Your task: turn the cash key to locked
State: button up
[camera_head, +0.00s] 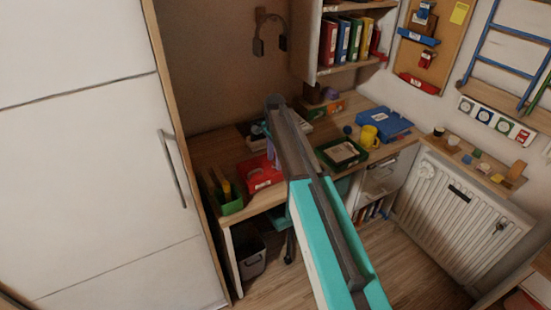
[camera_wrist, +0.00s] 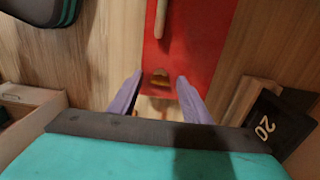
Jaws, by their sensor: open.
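The red cash box (camera_head: 262,173) sits on the wooden desk, left of my arm in the head view. In the wrist view its red lid (camera_wrist: 205,40) fills the top middle, with a pale handle (camera_wrist: 161,18) on it. A small brass-coloured piece (camera_wrist: 160,80), seemingly the key or its lock, shows at the box's near edge. My gripper (camera_wrist: 160,76) is open, its two purple fingers on either side of that piece. I cannot tell whether they touch it, or which way the key is turned. In the head view the gripper is mostly hidden by my arm.
A green container (camera_head: 231,205) stands left of the box, and a dark green tray (camera_head: 341,153) lies to the right. A yellow mug (camera_head: 369,136) stands farther right.

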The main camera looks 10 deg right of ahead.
jog(key=c, duration=1.1)
jog(key=shift+o, duration=0.2)
jog(key=shift+n, duration=0.3)
jog(key=n, duration=0.8)
jog(key=shift+b, duration=0.3)
jog(key=n, duration=0.4)
jog(key=shift+n, duration=2.7)
